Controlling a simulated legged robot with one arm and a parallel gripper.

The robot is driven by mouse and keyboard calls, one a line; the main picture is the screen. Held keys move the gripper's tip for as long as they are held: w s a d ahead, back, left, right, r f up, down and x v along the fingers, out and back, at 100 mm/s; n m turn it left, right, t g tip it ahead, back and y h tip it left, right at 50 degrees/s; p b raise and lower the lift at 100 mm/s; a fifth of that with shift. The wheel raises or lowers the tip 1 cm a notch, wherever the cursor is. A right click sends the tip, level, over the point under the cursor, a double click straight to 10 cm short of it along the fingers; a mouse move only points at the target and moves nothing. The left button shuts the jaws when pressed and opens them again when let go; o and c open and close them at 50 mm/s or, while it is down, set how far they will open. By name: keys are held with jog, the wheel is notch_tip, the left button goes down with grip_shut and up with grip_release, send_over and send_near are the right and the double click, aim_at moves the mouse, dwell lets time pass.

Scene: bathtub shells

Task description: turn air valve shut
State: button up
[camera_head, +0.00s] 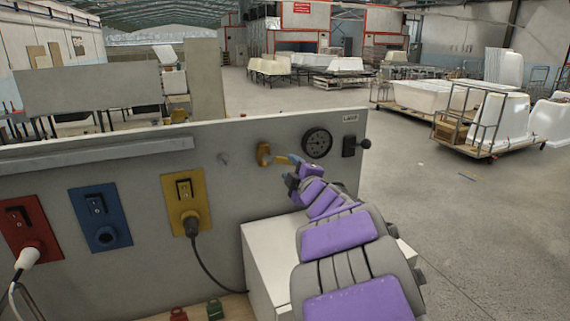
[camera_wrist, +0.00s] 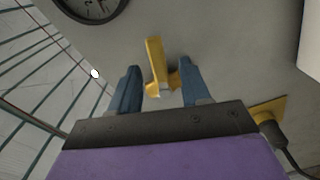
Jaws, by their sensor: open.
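The air valve (camera_head: 264,154) is a yellow fitting on the grey panel, left of the round black gauge (camera_head: 317,143). In the wrist view its yellow handle (camera_wrist: 155,66) stands between my two blue fingers, with a gap on each side. My gripper (camera_wrist: 160,80) is open around the handle. In the head view my gripper (camera_head: 291,165) reaches in from the lower right, and its fingers are small and partly hidden by my purple and grey arm. I cannot tell whether a finger touches the valve.
A black lever switch (camera_head: 350,147) is right of the gauge. Red (camera_head: 27,226), blue (camera_head: 101,217) and yellow (camera_head: 186,201) socket boxes are on the panel's left. A white box (camera_head: 262,262) stands below the valve, under my arm. Open floor lies to the right.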

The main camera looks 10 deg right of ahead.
aim_at(287, 163)
jog(key=shift+w+a, duration=0.25)
jog(key=shift+w, duration=1.05)
jog(key=shift+w+a, duration=0.25)
jog(key=shift+w, duration=1.05)
jog(key=shift+r, duration=0.1)
grip_shut()
